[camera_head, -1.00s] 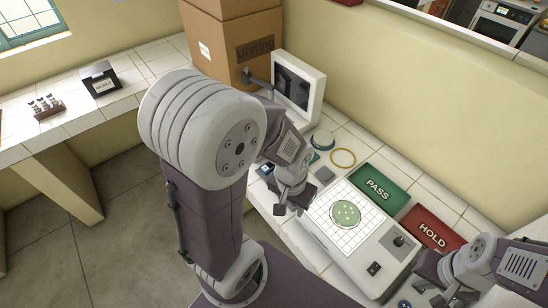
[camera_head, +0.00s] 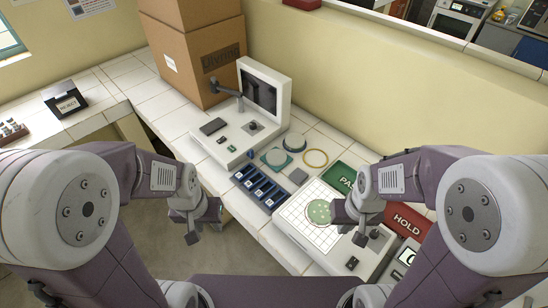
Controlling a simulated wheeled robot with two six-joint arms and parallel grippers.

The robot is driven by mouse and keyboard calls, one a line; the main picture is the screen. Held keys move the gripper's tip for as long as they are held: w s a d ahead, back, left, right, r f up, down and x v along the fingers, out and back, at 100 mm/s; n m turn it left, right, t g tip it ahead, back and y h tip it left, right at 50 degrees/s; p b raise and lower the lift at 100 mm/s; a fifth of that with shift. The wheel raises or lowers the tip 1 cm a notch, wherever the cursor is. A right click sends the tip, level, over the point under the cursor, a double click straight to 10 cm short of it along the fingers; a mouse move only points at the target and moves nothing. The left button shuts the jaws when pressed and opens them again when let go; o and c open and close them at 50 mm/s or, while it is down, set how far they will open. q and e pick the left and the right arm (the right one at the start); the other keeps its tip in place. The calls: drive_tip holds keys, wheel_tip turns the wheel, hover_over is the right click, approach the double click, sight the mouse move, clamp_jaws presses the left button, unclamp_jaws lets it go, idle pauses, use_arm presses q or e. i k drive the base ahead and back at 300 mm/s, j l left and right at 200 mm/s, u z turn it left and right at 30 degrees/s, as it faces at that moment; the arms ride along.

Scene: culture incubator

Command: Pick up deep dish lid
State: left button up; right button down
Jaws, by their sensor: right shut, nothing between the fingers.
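A pale round dish-shaped piece (camera_head: 295,141) sits on the white tiled counter behind the light box, and a teal-edged round piece (camera_head: 275,157) lies beside it. I cannot tell for sure which is the deep dish lid. A green dish with pale spots (camera_head: 319,211) rests on the gridded light box (camera_head: 297,229). My right gripper (camera_head: 362,237) is shut and empty above the light box, right of the green dish and hiding part of the box.
A blue slotted rack (camera_head: 259,188), a yellow ring (camera_head: 316,158) and a small grey block (camera_head: 298,176) lie on the counter. A white instrument with a screen (camera_head: 232,145) and a cardboard box (camera_head: 193,62) stand behind. Green PASS (camera_head: 345,175) and red HOLD (camera_head: 408,219) mats lie right.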

sight(275, 156)
drive_tip(key=i+j+z, duration=0.15)
drive_tip(key=j+z, duration=0.25)
drive_tip(key=i+j+z, duration=0.15)
drive_tip(key=z, duration=0.3)
drive_tip(key=j+z, duration=1.25)
drive_tip(key=k+j+z, duration=0.15)
drive_tip(key=j+z, duration=0.25)
